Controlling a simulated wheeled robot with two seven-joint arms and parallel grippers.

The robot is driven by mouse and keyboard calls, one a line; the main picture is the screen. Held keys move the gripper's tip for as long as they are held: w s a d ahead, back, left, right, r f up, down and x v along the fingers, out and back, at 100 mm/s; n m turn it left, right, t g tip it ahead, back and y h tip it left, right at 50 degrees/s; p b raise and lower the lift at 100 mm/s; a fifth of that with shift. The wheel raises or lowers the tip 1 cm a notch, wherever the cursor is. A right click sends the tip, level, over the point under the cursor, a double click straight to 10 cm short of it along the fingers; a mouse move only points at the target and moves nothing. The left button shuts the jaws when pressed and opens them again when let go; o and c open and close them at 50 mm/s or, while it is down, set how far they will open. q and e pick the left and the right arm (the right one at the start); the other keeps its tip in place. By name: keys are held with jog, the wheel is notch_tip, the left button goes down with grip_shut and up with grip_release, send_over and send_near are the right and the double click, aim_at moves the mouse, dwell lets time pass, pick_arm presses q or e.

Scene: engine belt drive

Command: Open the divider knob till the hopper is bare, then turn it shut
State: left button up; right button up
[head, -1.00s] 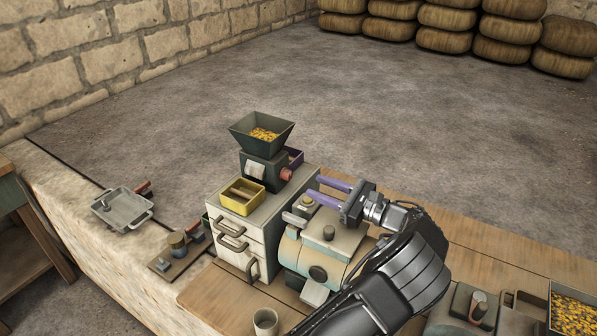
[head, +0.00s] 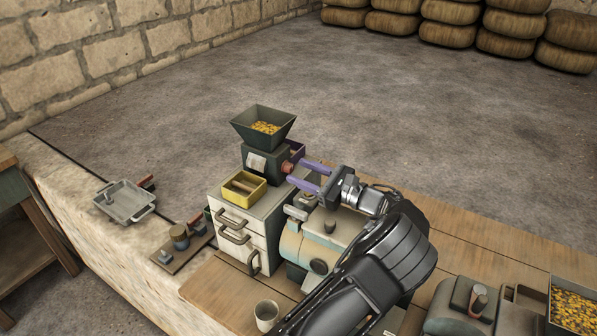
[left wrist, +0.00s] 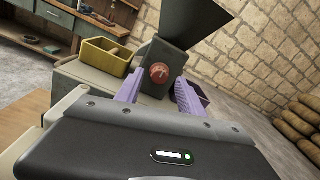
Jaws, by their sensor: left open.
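The dark green hopper (head: 263,122) stands on a dark divider box (head: 257,160) on top of a white drawer cabinet. Yellow grain (head: 265,127) lies in the hopper. The red divider knob (head: 287,167) sticks out of the box's right side. It faces the camera in the left wrist view (left wrist: 159,74). My left gripper (head: 298,174) is open, with its two purple fingers pointing at the knob, one to each side of its line. The fingertips are close to the knob; whether they touch it I cannot tell. My right gripper is not in view.
A yellow tray (head: 244,188) sits in front of the box and a purple tray (head: 297,151) behind it. A cream machine (head: 318,244) stands under my left arm. A cup (head: 266,315) and a grain bin (head: 574,312) stand on the bench.

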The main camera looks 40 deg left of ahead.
pick_arm(q)
jog(key=shift+a, duration=0.7)
grip_shut()
